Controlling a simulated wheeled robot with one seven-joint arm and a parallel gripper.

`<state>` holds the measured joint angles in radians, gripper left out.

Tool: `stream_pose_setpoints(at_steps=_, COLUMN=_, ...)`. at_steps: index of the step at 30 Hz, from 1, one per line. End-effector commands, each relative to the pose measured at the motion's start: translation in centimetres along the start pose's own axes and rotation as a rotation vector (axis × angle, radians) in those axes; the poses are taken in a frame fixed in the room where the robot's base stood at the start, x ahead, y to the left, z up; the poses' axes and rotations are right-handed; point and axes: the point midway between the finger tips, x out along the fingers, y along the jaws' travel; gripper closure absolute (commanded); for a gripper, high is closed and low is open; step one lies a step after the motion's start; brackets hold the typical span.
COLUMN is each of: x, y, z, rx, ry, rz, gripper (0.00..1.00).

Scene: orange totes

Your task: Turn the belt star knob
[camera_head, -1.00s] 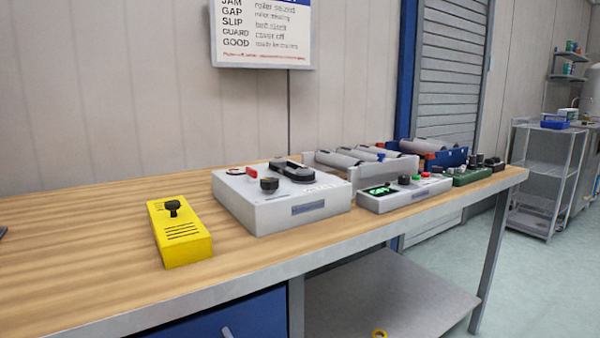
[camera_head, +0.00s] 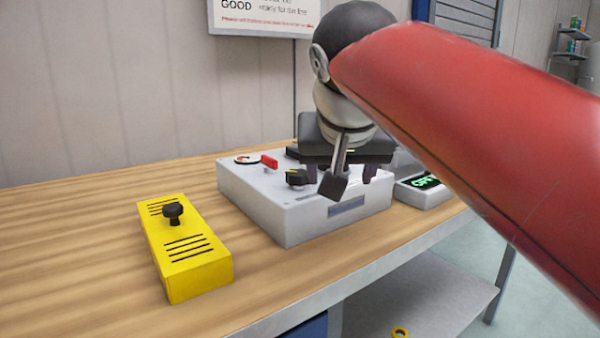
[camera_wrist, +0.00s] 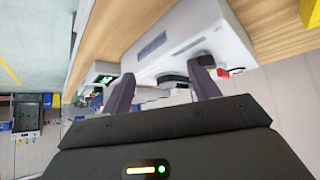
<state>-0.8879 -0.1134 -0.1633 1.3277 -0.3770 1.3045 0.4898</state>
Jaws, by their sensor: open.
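I cannot tell for sure which knob is the belt star knob. In the wrist view, the box (camera_wrist: 190,35) also shows, with a dark knob (camera_wrist: 206,60) by the right fingertip and a red part (camera_wrist: 223,72) beside it. My gripper (camera_head: 340,175) is open and empty above the box's right part, right of the knob. My gripper and arm hide much of the box's top, including the dark belt part.
A yellow box (camera_head: 190,255) with a black knob (camera_head: 173,211) sits left on the bench. A small unit with a green display (camera_head: 424,182) stands right of the grey box. A sign (camera_head: 265,16) hangs behind. The bench's left side (camera_head: 70,230) is clear.

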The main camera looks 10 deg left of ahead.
Motion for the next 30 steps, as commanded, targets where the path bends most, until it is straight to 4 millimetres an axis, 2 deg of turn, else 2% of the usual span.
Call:
stream_pose_setpoints(at_steps=1, x=-0.6, y=-2.3, z=-1.0, rx=-0.007, ry=0.022, rz=-0.012, gripper=0.39)
stream_pose_setpoints(at_steps=3, x=-1.5, y=-4.2, z=-1.9, rx=-0.002, ry=0.045, rz=-0.017, gripper=0.39)
stream_pose_setpoints(at_steps=7, x=-2.4, y=-6.1, z=-2.6, rx=0.004, ry=0.067, rz=-0.023, gripper=0.39)
stream_pose_setpoints(at_steps=11, x=-1.6, y=-6.4, z=-2.8, rx=0.007, ry=0.071, rz=-0.022, gripper=0.39)
stream_pose_setpoints(at_steps=21, x=3.6, y=-6.5, z=-3.1, rx=0.006, ry=0.070, rz=-0.023, gripper=0.39)
stream_pose_setpoints(at_steps=25, x=4.7, y=-6.5, z=-3.2, rx=0.006, ry=0.071, rz=-0.024, gripper=0.39)
stream_pose_setpoints(at_steps=30, x=5.0, y=-6.5, z=-3.3, rx=0.006, ry=0.072, rz=-0.025, gripper=0.39)
